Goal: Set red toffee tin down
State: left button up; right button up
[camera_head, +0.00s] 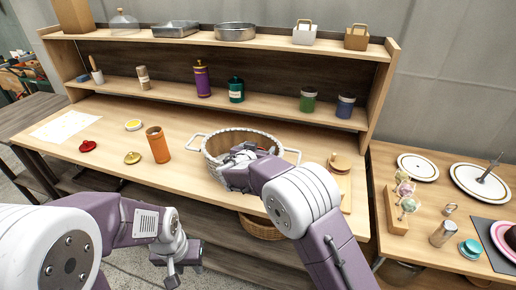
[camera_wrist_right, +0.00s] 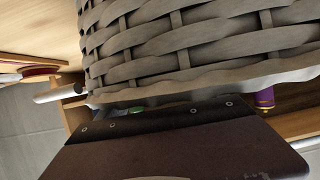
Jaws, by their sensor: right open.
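I see no red tin in either view. A small red lid-like piece (camera_head: 88,146) lies at the left of the wooden counter (camera_head: 190,125). The basket's weave (camera_wrist_right: 200,45) fills the top of the right wrist view. My left gripper (camera_head: 178,262) hangs low in front of the counter, and its jaws are unclear.
An open orange canister (camera_head: 158,145), a gold lid (camera_head: 132,158) and a yellow-topped round piece (camera_head: 133,125) stand left of the basket. A wooden board (camera_head: 340,180) lies right of it. Purple (camera_head: 202,80) and green (camera_head: 236,90) containers stand on the shelf.

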pick_arm(q)
jog(key=shift+r+b, duration=0.1)
jog(key=shift+b, duration=0.3)
pick_arm(e)
jog(key=v, duration=1.2)
jog(key=shift+r, duration=0.45)
jog(key=shift+s, duration=0.1)
